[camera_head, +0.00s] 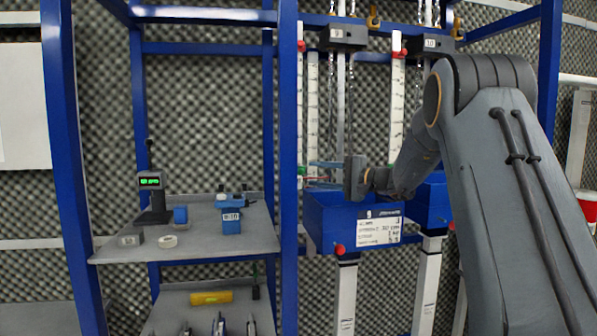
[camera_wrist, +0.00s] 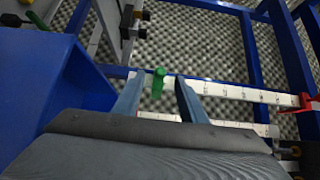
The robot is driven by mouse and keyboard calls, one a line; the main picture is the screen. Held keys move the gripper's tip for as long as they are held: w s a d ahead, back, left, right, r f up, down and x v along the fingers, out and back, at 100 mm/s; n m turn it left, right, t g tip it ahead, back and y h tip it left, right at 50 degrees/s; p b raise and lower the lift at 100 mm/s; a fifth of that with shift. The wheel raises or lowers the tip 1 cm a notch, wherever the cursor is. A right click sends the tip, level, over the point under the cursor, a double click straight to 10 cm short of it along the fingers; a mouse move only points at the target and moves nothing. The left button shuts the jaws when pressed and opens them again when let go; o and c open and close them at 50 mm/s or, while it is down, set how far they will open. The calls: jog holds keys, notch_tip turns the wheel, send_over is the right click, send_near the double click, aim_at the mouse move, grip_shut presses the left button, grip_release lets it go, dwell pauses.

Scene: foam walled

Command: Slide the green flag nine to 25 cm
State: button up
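The green flag (camera_wrist: 158,82) sits on a white graduated scale (camera_wrist: 232,92) in the wrist view. My gripper (camera_wrist: 158,78) is open, with one blue-grey finger on each side of the flag. Small gaps show between the flag and both fingers. In the head view my gripper (camera_head: 309,174) points left, above the blue bin marked 9 (camera_head: 330,230). The flag is too small there to make out clearly. The scale's numbers are too small to read, so I cannot tell the flag's height.
A red flag (camera_wrist: 306,102) sits farther along the scale. The blue bin's wall (camera_wrist: 55,85) fills the wrist view's left side. Blue frame posts (camera_head: 289,120) stand close to my fingers. A grey shelf (camera_head: 200,245) with small items is at the left.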

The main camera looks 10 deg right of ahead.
aim_at(303, 171)
jog(key=p+x, duration=0.3)
jog(key=x, duration=0.3)
jog(key=shift+w+d+r, duration=0.1)
jog(key=shift+w, duration=0.05)
jog(key=shift+w+a+p, duration=0.3)
jog(key=shift+w+a, duration=0.05)
grip_shut()
